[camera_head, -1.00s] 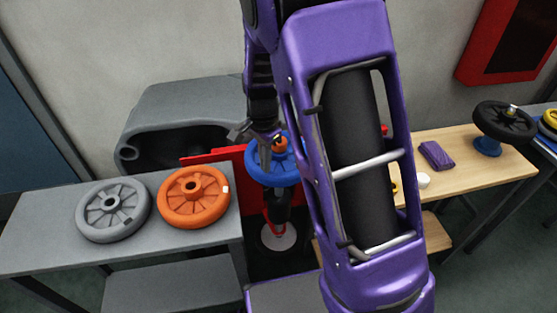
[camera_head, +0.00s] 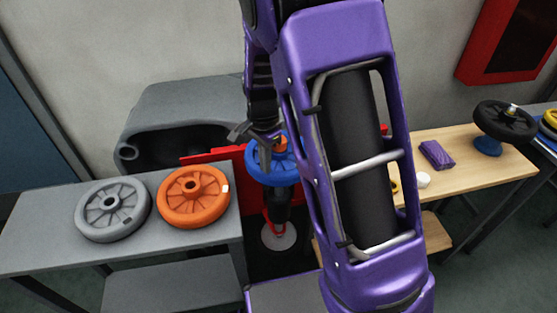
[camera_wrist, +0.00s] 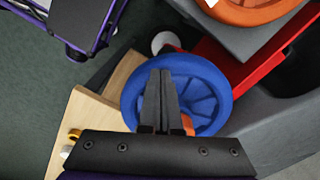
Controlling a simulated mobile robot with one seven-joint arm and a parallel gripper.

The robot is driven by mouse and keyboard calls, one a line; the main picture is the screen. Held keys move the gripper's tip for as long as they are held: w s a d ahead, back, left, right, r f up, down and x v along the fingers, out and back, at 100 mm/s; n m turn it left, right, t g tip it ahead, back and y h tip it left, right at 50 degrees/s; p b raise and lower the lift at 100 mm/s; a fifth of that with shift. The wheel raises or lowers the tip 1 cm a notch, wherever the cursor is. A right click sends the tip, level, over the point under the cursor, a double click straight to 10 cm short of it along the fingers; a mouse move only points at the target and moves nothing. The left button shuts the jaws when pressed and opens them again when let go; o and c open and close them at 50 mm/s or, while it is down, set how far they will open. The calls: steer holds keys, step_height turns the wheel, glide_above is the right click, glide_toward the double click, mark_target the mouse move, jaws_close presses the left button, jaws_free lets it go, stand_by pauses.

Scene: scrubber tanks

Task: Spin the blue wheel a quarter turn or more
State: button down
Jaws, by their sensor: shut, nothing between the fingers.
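The blue wheel (camera_head: 267,172) lies flat on a dark upright post with an orange hub, in the middle of the head view and partly hidden by my purple arm. In the wrist view the blue wheel (camera_wrist: 207,82) fills the centre, its spokes facing me. My gripper (camera_wrist: 161,72) is shut and empty, its fingers together over the wheel's face. I cannot tell whether the fingers touch the wheel.
An orange wheel (camera_head: 193,209) and a grey wheel (camera_head: 106,220) lie on the grey bench (camera_head: 45,255) at left. A red bar (camera_head: 211,155) runs behind the blue wheel. A wooden table (camera_head: 480,180) at right holds a purple cloth (camera_head: 436,155) and a black wheel (camera_head: 503,129).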

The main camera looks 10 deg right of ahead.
mark_target(290, 173)
steer(key=shift+f, duration=0.4)
steer(key=shift+s+d+r, duration=0.1)
steer(key=shift+s+d, duration=0.2)
steer(key=shift+d, duration=0.2)
steer(key=shift+s+d+r, duration=0.1)
steer(key=shift+s+d, duration=0.15)
steer(key=shift+d, duration=0.25)
steer(key=shift+s+d+f, duration=0.1)
steer(key=shift+s+d, duration=0.15)
steer(key=shift+d, duration=0.75)
steer(key=shift+d+f+b, duration=0.1)
steer(key=shift+d+b, duration=0.25)
steer(key=shift+d, duration=0.75)
